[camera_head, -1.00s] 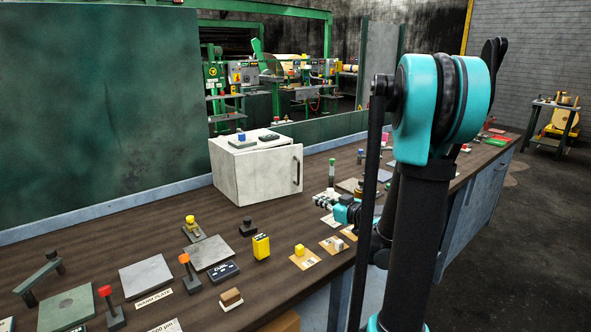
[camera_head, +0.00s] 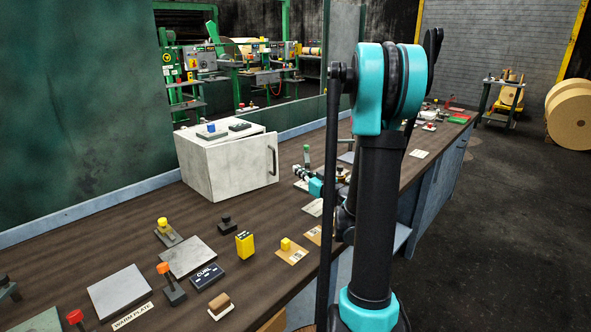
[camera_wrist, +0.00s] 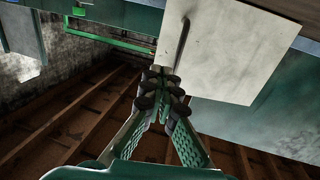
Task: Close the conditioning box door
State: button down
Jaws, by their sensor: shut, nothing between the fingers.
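The conditioning box (camera_head: 197,168) is a pale box on the bench in the head view. Its door (camera_head: 240,168) stands slightly ajar, its right edge jutting past the box body, with a dark upright handle (camera_head: 272,157) near that edge. The door also fills the upper right of the wrist view (camera_wrist: 235,55), with the handle (camera_wrist: 183,42) at its left. My gripper (camera_head: 297,171) is just right of the door's free edge in the head view. Its fingers (camera_wrist: 162,82) are shut and empty, below the handle in the wrist view. Whether they touch the door I cannot tell.
Small devices lie on top of the box. A yellow block (camera_head: 245,244), a grey plate (camera_head: 188,257) and a black labelled device (camera_head: 207,277) lie on the bench in front. A green panel (camera_head: 80,110) stands behind. My arm hides part of the bench at right.

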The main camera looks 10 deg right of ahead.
aim_at(277, 155)
jog(key=x, duration=1.2)
jog(key=shift+n+g+y, duration=0.5)
jog(key=shift+n+y, duration=0.2)
jog(key=shift+y, duration=0.2)
jog(key=x, duration=0.4)
jog(key=d+x, duration=0.1)
jog(key=x, duration=0.1)
jog(key=shift+w+a, duration=0.1)
jog(key=shift+w, duration=0.25)
